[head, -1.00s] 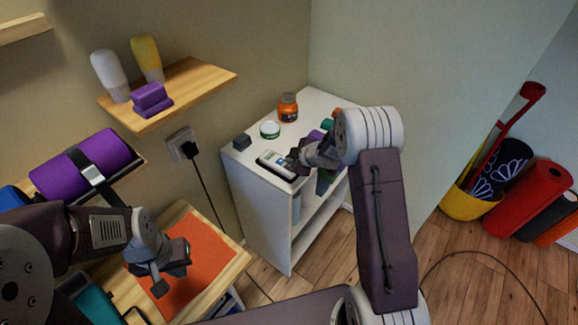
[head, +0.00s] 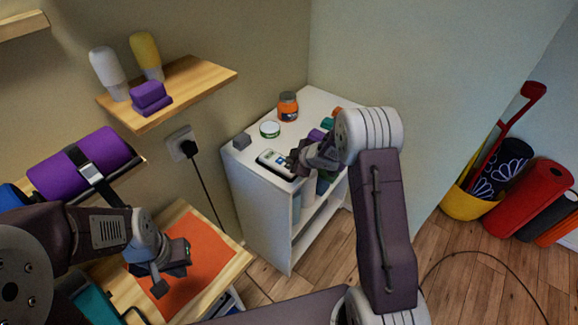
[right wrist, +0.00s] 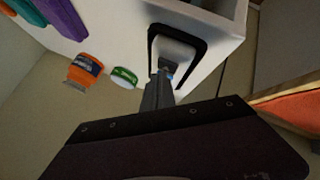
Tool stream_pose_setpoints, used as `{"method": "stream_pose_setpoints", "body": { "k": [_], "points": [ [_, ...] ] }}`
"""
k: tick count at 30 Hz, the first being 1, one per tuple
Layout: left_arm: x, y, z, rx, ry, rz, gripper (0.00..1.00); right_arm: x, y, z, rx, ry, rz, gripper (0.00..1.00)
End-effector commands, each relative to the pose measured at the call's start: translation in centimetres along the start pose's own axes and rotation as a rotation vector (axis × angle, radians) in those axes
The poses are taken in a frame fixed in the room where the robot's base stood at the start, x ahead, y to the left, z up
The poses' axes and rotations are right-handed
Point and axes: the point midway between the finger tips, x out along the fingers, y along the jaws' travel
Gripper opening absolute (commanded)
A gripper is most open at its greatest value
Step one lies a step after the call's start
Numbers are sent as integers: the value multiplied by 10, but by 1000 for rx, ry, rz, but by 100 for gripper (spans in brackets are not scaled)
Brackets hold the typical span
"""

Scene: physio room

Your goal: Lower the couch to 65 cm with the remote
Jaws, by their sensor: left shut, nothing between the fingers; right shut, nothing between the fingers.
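The remote (head: 274,161), pale with a dark surround, lies on top of the white cabinet near its front left edge. In the right wrist view the remote (right wrist: 176,50) shows beyond my fingertips, partly covered by them. My right gripper (head: 291,163) is shut and empty, with its tips at the remote's right end. I cannot tell whether they touch it. My left gripper (head: 158,287) is shut and empty above an orange mat at the lower left. I cannot make out the couch in these views.
The white cabinet (head: 258,208) also holds an orange jar (head: 288,107), a green-rimmed tin (head: 270,129) and a small grey block (head: 242,141). A wooden shelf (head: 205,80) juts out at the left. Rolled mats (head: 540,198) stand at the right.

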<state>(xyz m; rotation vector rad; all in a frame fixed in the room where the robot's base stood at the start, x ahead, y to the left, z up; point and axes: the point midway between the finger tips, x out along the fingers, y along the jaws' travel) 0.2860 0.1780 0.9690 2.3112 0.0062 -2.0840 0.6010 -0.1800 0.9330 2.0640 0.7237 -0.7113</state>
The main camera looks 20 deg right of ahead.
Motion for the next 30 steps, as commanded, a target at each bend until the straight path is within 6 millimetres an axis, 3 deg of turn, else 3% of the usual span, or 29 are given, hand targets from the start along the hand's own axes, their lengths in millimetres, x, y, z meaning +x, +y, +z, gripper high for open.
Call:
{"method": "stream_pose_setpoints", "body": {
  "k": [30],
  "points": [
    [6, 0, 1, 0, 0, 0, 0, 6, -4, 4, 0, 0, 0, 0]
  ]
}}
